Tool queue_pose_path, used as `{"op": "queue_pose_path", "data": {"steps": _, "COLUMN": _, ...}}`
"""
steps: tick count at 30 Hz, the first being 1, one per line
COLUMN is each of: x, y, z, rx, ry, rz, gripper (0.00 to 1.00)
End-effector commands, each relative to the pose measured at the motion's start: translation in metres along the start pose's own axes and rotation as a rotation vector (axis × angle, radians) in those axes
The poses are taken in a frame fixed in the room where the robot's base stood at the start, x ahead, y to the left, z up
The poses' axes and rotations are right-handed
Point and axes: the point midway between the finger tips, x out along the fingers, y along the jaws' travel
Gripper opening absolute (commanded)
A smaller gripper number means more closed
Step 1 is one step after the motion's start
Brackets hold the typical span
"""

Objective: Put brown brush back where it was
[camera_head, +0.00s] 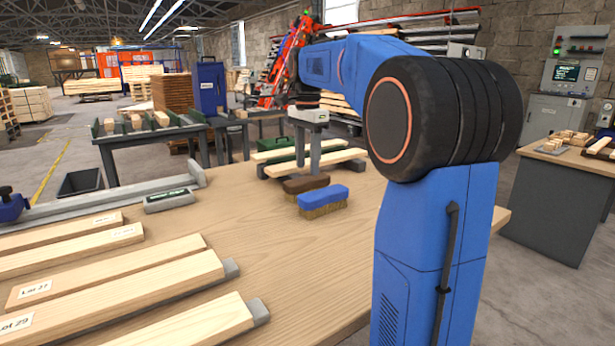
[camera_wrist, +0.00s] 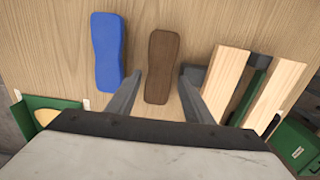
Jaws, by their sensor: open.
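The brown brush (camera_head: 303,184) lies on the wooden table (camera_head: 270,240), just behind the blue brush (camera_head: 324,196). In the wrist view the brown brush (camera_wrist: 160,66) lies lengthwise between the two fingers of my gripper (camera_wrist: 160,76), and the blue brush (camera_wrist: 107,50) lies to its left. My gripper is open, with a gap showing on each side of the brown brush. In the head view my gripper (camera_head: 308,168) points down directly over the brown brush. The exact height of the fingertips is hard to tell.
Wooden slats (camera_wrist: 268,90) lie close to the right finger in the wrist view. A green box (camera_wrist: 52,112) shows at the left. Long labelled planks (camera_head: 110,280) cover the table's front left. The table's middle is clear.

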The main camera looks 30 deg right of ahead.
Motion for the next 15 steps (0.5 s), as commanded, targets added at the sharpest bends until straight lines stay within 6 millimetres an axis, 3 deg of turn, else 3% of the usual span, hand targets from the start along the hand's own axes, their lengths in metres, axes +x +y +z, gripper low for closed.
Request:
{"op": "queue_pose_path", "data": {"steps": 6, "x": -0.036, "y": -0.001, "z": 0.0, "rx": 0.0, "ry": 0.0, "rz": -0.001, "gripper": 0.47}}
{"op": "queue_pose_path", "data": {"steps": 15, "x": -0.056, "y": 0.0, "z": 0.0, "rx": 0.0, "ry": 0.0, "rz": 0.0, "gripper": 0.47}}
